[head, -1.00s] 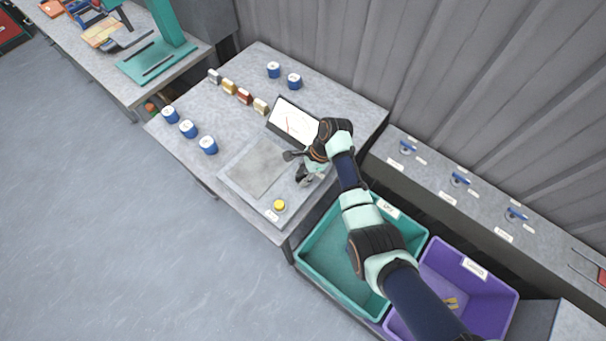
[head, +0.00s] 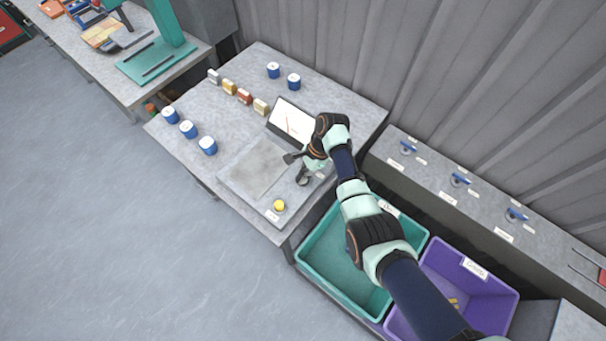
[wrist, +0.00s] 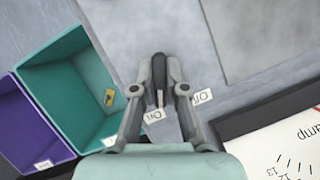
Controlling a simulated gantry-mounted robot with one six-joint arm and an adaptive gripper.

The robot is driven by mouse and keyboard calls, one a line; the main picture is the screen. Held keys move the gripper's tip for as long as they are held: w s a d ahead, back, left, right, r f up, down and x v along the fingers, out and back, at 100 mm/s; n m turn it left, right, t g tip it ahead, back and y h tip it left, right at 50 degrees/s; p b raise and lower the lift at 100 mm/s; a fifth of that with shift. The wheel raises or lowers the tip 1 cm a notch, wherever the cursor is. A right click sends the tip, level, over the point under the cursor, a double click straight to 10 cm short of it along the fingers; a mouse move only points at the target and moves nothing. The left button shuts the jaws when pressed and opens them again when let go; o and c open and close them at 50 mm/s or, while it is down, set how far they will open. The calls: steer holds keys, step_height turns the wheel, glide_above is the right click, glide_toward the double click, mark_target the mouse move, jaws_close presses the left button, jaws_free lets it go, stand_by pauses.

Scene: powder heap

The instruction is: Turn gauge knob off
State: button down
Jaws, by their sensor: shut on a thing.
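The gauge knob (wrist: 159,97) shows in the wrist view as a narrow dark lever between my two fingers. Its lower end lies close to the "On" label (wrist: 153,116). The "Off" label (wrist: 202,97) is to the right, beyond the right finger. My gripper (wrist: 160,72) is shut on the knob. In the head view my gripper (head: 303,179) is at the right edge of the grey plate (head: 255,167), and the knob is hard to make out there. The gauge screen (head: 293,122), white with a red needle, stands behind the plate, partly covered by my wrist.
A yellow button (head: 279,205) is at the plate's front corner. A teal bin (head: 315,262) and a purple bin (head: 500,288) stand to the right. Several blue-and-white jars (head: 188,129) stand on the table's left side. A row of small blocks (head: 244,97) lies near the screen.

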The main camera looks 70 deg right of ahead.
steer(key=n+g+b, duration=0.1)
steer(key=n, duration=0.2)
steer(key=n+g+y+b, duration=0.1)
steer(key=n, duration=0.2)
steer(key=shift+f, duration=0.1)
steer(key=n+g+b, duration=0.2)
steer(key=n, duration=0.3)
steer(key=shift+b, duration=0.35)
steer(key=shift+n, duration=0.4)
steer(key=c, duration=1.2)
jaws_free()
steer(key=shift+r, duration=0.2)
steer(key=v, duration=1.1)
steer(key=shift+w+r, duration=0.25)
steer(key=shift+r, duration=0.1)
